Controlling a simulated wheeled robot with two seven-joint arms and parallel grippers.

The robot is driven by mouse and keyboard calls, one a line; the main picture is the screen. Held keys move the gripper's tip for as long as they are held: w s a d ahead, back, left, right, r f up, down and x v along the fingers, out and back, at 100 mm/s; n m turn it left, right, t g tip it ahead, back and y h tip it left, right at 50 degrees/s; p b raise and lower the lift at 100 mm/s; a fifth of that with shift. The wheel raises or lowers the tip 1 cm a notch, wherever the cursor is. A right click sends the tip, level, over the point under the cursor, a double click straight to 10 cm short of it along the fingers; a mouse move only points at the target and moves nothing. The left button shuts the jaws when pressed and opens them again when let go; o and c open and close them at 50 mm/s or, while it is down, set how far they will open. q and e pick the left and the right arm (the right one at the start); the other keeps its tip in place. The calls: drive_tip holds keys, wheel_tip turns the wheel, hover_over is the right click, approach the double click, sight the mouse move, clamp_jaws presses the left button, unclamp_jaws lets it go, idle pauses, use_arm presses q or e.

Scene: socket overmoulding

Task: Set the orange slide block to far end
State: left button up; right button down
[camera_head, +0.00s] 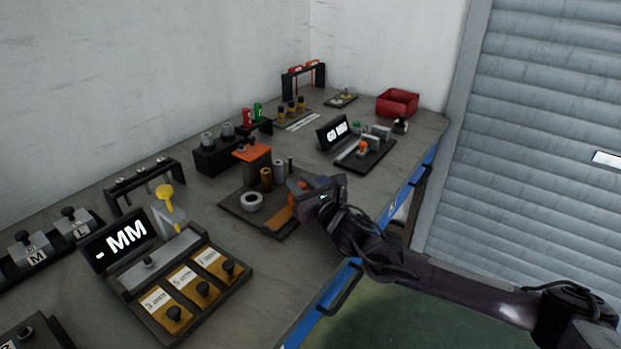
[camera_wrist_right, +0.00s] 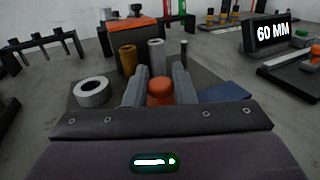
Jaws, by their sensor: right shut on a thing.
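My right gripper (camera_head: 304,190) reaches in from the right over a dark base plate (camera_head: 236,204) on the workbench. In the right wrist view, its two grey fingers (camera_wrist_right: 159,88) are shut around a rounded orange knob (camera_wrist_right: 159,95), which looks like the top of the orange slide block. An orange strip (camera_head: 281,216) lies on the plate just in front of the gripper. The lower part of the held piece is hidden by the fingers and the gripper body. My left gripper is not in view.
On the plate stand a white ring (camera_head: 251,202), a brass cylinder (camera_head: 266,178), a grey cylinder (camera_head: 279,171) and an orange-topped block (camera_head: 252,150). Beyond is another fixture with an orange knob (camera_head: 363,147) and a display (camera_head: 333,132). A "- MM" display (camera_head: 121,239) stands nearer.

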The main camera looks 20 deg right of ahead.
sight(283, 216)
drive_tip(key=s+a, duration=0.1)
drive_tip(key=a, duration=0.1)
drive_tip(key=s+a+b, duration=0.1)
drive_tip(key=s+a, duration=0.1)
drive_tip(key=shift+s+a+f, duration=0.1)
drive_tip(key=shift+s+a, duration=0.2)
drive_tip(key=shift+a, duration=0.05)
drive_tip(key=shift+s+a, duration=0.35)
drive_tip(key=shift+a, duration=0.05)
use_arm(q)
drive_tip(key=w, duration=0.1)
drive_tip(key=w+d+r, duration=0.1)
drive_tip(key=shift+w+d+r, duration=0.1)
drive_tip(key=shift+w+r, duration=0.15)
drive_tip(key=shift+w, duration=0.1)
use_arm(e)
drive_tip(key=c, duration=1.5)
unclamp_jaws()
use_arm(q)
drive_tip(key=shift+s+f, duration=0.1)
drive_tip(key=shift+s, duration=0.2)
use_arm(e)
drive_tip(key=shift+o, duration=1)
